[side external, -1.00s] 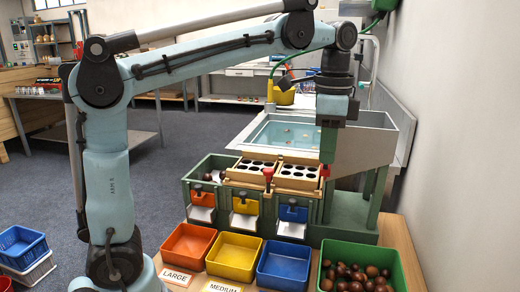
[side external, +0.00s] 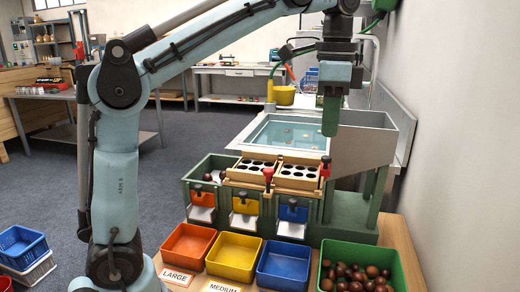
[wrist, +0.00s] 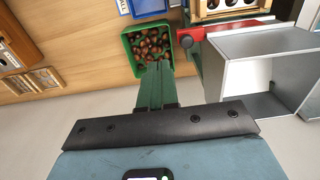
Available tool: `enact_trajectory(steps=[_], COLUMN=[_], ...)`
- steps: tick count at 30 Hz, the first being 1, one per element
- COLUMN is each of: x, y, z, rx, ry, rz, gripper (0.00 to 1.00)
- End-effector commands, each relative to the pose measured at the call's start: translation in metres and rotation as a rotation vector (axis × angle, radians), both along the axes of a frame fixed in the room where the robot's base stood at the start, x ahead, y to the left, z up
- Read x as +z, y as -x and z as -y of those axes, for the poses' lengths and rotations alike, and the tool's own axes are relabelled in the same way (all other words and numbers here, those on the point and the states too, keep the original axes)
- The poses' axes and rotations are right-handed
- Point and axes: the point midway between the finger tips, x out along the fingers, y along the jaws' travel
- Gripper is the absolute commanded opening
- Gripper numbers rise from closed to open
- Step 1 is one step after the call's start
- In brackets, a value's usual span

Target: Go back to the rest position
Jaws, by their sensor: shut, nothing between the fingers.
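My gripper (side external: 330,116) is shut and empty, its green fingers pointing down. It hangs in the air above the right end of the green sorting machine (side external: 340,212), clear of the red knob (side external: 325,166) below it. In the wrist view the shut green fingers of my gripper (wrist: 158,70) reach toward the green bin of chestnuts (wrist: 131,46). That bin (side external: 399,252) stands at the front right in the side view, well below and apart from the fingers.
Orange (side external: 187,243), yellow (side external: 234,256) and blue (side external: 283,264) trays stand in front of the machine. A second red knob (side external: 268,173) rises from the machine's middle. A water basin (side external: 262,144) lies behind. A wall (side external: 455,120) bounds the right side. The air around my gripper is free.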

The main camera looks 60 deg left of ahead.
Motion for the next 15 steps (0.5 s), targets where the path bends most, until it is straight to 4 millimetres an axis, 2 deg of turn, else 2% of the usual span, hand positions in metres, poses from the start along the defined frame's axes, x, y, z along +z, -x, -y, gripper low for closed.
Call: enact_trajectory(steps=[4, 8, 15], x=[-0.01, -0.032, -0.093], y=[0.004, 0.013, 0.04], z=[-0.003, -0.008, -0.018], rx=[0.06, 0.178, 0.427], ry=[0.005, 0.021, 0.085], rz=[0.047, 0.139, 0.332], gripper=[0.0, 0.0, 0.0])
